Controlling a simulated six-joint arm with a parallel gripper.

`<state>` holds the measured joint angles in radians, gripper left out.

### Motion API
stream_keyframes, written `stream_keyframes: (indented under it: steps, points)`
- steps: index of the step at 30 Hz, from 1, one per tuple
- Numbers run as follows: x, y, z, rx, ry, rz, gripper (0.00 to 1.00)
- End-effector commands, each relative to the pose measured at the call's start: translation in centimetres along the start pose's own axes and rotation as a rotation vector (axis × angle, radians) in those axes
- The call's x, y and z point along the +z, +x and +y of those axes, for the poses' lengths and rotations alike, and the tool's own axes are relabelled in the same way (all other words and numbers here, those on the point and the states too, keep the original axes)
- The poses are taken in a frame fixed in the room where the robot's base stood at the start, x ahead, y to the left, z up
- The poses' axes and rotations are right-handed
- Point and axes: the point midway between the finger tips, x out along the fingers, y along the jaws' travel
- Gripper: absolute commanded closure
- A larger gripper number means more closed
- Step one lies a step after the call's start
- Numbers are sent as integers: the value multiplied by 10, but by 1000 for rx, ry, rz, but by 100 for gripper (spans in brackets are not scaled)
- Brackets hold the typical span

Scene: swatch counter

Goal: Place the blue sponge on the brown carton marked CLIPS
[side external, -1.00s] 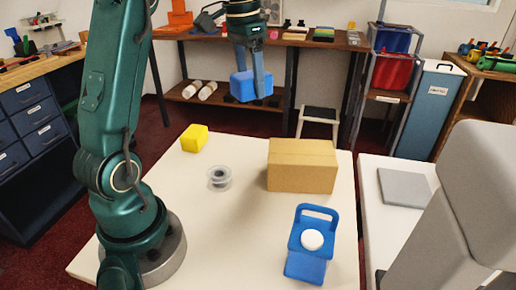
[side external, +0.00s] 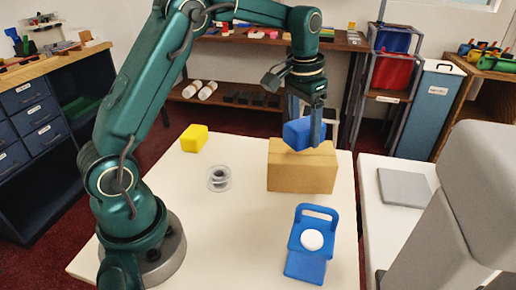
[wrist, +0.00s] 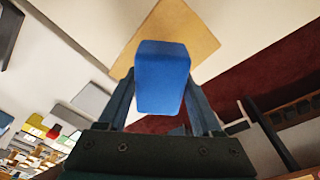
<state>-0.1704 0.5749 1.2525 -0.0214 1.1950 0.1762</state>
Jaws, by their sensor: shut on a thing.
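The blue sponge (side external: 298,134) is a blue block held between the fingers of my gripper (side external: 304,132). In the side external view it overlaps the top of the brown carton (side external: 300,178). In the wrist view the sponge (wrist: 162,78) sits between both fingers (wrist: 160,105), with the carton's tan top (wrist: 200,35) beyond it. The sponge appears just above the carton; I cannot tell whether they touch. No CLIPS marking is readable on the carton's visible faces.
On the white table (side external: 235,240) are a yellow block (side external: 194,138), a grey spool (side external: 218,179) and a blue handled stand (side external: 305,262) with a white disc (side external: 312,240). A grey slab (side external: 405,187) lies on the neighbouring table. The table's front middle is clear.

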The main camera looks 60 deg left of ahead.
Motion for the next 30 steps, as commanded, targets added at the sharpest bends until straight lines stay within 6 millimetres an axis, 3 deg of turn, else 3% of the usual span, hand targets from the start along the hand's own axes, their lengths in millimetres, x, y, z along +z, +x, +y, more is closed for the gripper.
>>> stream_keyframes:
  steps: [4, 17, 18, 19, 30]
  points:
    - [3, 19, 0, 1, 0, -3, 86]
    - [3, 24, 0, 1, 0, -1, 86]
    - [3, 24, 0, 1, 0, -1, 18]
    - [3, 24, 0, 1, 0, -1, 7]
    - [2, 22, 0, 0, 0, 2, 4]
